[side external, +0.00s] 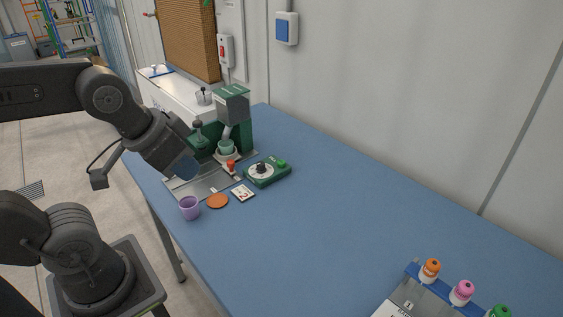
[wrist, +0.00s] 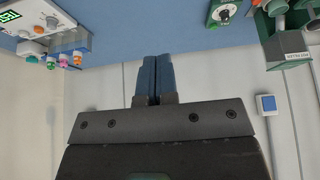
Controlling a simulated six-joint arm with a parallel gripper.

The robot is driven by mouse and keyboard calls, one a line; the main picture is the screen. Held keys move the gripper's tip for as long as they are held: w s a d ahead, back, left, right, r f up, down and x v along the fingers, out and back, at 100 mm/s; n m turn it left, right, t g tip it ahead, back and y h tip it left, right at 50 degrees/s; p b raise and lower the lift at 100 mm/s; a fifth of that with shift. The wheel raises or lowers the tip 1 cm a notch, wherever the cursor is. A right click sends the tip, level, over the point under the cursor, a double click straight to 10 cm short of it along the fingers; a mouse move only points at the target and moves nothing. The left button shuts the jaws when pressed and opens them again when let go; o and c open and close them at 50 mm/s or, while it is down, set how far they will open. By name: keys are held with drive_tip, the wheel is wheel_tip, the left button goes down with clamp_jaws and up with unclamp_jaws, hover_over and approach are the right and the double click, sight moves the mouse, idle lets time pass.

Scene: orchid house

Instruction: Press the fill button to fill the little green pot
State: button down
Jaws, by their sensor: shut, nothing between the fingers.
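The little green pot (side external: 226,148) stands on a pale round support under the dispenser (side external: 235,103), in the side view. Right of it is a green control box (side external: 268,176) with a dial (side external: 261,170) and a green button (side external: 282,163); I cannot read any label on the button. Part of this box (wrist: 222,14) shows at the top of the wrist view. My gripper (side external: 188,172) is shut and empty, left of the dispenser and apart from the button. Its blue fingers (wrist: 154,62) lie together in the wrist view.
A lilac pot (side external: 189,208), a terracotta disc (side external: 218,201) and a numbered card (side external: 243,192) lie in front of the dispenser. A red-topped part (side external: 231,165) stands near the pot. A bottle rack (side external: 412,271) is at the near right. The blue table (side external: 335,205) is clear between.

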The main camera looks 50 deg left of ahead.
drive_tip(key=w+r+n+h, duration=0.25)
drive_tip(key=w+n, duration=0.25)
drive_tip(key=w, duration=0.5)
drive_tip(key=n+t+h, duration=0.1)
drive_tip(key=n+t, duration=0.2)
drive_tip(key=n, duration=1.4)
hover_over(281, 163)
wheel_tip(281, 163, down, 16)
drive_tip(key=shift+w+a+r, duration=0.1)
drive_tip(key=shift+r, duration=0.1)
drive_tip(key=shift+f, duration=4.4)
drive_tip(key=shift+f, duration=0.1)
